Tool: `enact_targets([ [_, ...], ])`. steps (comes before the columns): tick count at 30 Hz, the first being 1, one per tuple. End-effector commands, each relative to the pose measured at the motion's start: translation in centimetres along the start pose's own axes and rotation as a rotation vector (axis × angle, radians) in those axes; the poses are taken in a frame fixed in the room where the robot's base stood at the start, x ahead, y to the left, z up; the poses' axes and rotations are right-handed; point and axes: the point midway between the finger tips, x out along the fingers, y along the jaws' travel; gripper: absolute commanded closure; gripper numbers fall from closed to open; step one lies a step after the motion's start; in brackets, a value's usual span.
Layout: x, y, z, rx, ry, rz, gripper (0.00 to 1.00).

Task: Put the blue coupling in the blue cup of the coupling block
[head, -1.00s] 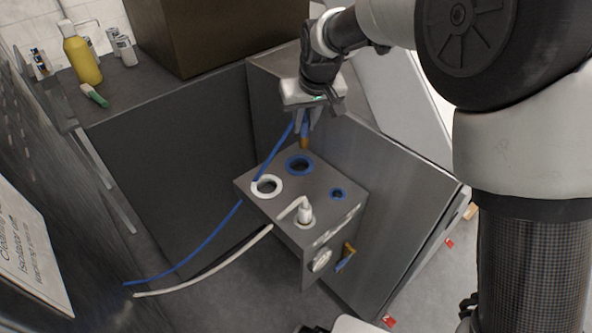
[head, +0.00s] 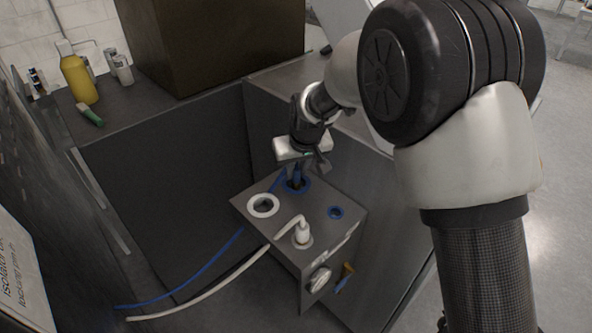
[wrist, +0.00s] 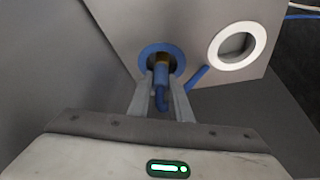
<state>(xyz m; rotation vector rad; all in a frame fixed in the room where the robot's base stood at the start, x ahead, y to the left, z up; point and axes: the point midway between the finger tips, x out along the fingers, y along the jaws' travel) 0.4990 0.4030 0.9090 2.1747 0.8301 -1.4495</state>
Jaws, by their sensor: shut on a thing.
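The grey coupling block (head: 280,222) stands below my gripper. The blue cup (head: 306,187) is the large blue ring in its top, also in the wrist view (wrist: 177,54). My gripper (head: 295,181) is shut on the blue coupling (wrist: 161,84), which has a brass end (wrist: 162,61) and a blue hose. In the wrist view, the brass end is at the blue cup's mouth, within the ring's outline. How deep it sits is hidden. In the head view, the fingers partly hide the ring.
A blue hose (head: 215,262) runs to the lower left. Dark panels stand behind the block. A yellow bottle (head: 79,80) stands far left.

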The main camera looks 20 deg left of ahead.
Motion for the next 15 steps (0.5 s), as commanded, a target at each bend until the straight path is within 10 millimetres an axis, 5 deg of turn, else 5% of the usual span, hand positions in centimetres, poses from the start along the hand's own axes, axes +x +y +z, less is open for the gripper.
enact_targets([
  [6, 0.37, 0.00, 0.14, 0.001, 0.000, 0.000, 1.00],
  [7, 0.37, 0.00, 0.16, 0.001, 0.000, 0.000, 0.80],
  [10, 0.28, 0.00, 0.12, 0.001, 0.000, 0.000, 0.63],
  [15, 0.27, 0.00, 0.12, 0.001, -0.001, 0.000, 0.63],
])
